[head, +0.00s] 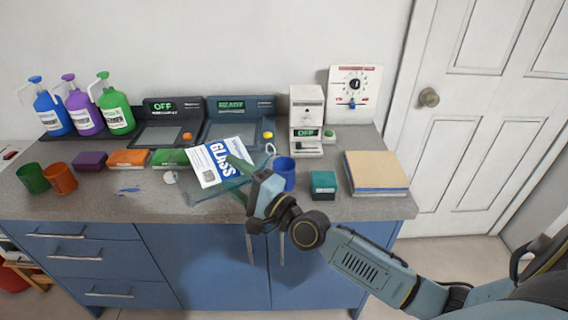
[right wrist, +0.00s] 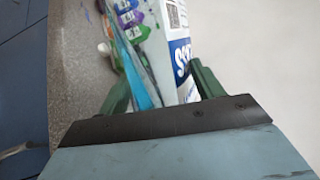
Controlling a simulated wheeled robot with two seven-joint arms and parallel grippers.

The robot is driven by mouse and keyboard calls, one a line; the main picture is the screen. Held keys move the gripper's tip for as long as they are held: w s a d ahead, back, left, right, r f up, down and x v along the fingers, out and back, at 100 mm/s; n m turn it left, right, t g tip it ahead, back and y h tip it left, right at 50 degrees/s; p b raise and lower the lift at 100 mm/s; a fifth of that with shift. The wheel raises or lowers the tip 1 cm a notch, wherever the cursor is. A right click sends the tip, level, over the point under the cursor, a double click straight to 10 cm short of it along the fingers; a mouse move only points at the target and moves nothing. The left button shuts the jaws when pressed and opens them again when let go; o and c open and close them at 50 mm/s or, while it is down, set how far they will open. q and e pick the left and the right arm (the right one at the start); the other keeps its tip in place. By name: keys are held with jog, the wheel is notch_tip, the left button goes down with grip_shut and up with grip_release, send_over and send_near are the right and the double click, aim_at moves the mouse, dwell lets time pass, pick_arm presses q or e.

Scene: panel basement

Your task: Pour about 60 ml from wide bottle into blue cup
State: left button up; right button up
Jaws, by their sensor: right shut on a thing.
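The wide bottle (head: 218,162), with a white and blue label reading GLASS, is held tilted over the counter's front part. Its clear lower part shows below the label. My right gripper (head: 238,181) is shut on it from the right, its green fingers against the bottle's side. In the right wrist view the bottle (right wrist: 172,48) sits between the fingers (right wrist: 160,90), label on the right and blue content on the left. The blue cup (head: 286,173) stands upright on the counter just right of the bottle and behind my gripper, which partly covers it. My left gripper is out of view.
Green (head: 33,178) and orange (head: 60,178) cups stand far left. Pump bottles (head: 84,108) stand at the back left, with dark devices (head: 238,118) beside them. A teal box (head: 323,183) and a book stack (head: 377,173) lie right of the blue cup. A blue smear (head: 128,190) marks the counter.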

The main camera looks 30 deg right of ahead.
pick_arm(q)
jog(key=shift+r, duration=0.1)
pick_arm(e)
jog(key=shift+s+a+r, duration=0.25)
jog(key=shift+a, duration=0.05)
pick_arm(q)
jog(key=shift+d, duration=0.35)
pick_arm(e)
jog(key=shift+s+a+r, duration=0.1)
dwell(0.3)
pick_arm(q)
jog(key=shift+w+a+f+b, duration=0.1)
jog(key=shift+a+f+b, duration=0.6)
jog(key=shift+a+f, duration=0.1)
pick_arm(e)
jog(key=f+n, duration=0.1)
jog(key=f, duration=0.1)
jog(key=f+n+g, duration=0.1)
jog(key=n, duration=0.1)
jog(key=a+f+n, duration=0.1)
jog(key=f+n, duration=0.1)
jog(key=shift+f+g+y, duration=0.3)
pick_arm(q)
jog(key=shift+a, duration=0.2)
